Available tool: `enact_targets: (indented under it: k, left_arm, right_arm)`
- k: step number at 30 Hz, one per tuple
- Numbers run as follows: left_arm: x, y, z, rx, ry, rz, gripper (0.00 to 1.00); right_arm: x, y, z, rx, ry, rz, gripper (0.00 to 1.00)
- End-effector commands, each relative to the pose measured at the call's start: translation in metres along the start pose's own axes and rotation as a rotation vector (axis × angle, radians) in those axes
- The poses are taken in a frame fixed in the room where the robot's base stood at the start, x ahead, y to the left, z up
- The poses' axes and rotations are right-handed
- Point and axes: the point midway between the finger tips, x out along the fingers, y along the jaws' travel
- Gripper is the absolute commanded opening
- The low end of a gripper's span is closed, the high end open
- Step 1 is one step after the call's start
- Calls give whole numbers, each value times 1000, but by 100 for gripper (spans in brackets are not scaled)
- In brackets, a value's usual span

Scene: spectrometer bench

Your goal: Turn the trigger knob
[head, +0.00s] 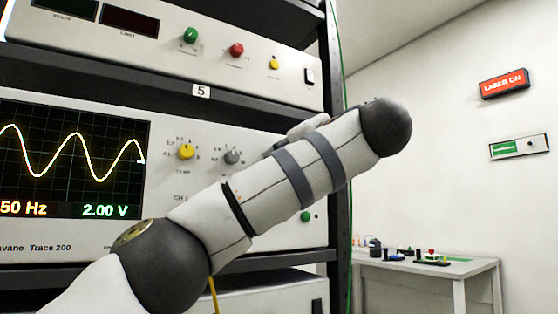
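The oscilloscope (165,231) sits in the rack, with a lit screen (70,158) showing a yellow sine wave, "50 Hz" and "2.00 V". A yellow knob (186,151) with scale marks is right of the screen. A grey knob (232,157) is right of it, close to my arm. The knob labels are too small to read, so I cannot tell which is the trigger knob. My arm crosses from the lower left to the upper right and hides much of the panel's right part. Neither gripper shows.
Above is a power-supply-like unit (150,45) with green (190,35), red (236,50) and yellow (273,63) knobs. The dark rack post (335,220) stands right of the panels. A side table (450,272) with small items and a "LASER ON" sign (504,83) are at the right.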

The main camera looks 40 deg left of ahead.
Motion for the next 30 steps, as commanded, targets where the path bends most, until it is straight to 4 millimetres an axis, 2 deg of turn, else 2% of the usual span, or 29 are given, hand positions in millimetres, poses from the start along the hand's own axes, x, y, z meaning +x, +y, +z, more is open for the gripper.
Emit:
enact_targets:
  k: [5,6,8,23,26,30]
  left_arm:
    - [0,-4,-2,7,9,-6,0]
    - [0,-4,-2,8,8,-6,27]
    - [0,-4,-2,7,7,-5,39]
    - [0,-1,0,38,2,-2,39]
    - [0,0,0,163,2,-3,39]
    - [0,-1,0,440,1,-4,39]
  right_arm:
    - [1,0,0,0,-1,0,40]
    - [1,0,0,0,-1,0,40]
    - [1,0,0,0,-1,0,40]
    - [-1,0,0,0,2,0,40]
    - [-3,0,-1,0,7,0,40]
    - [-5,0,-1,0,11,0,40]
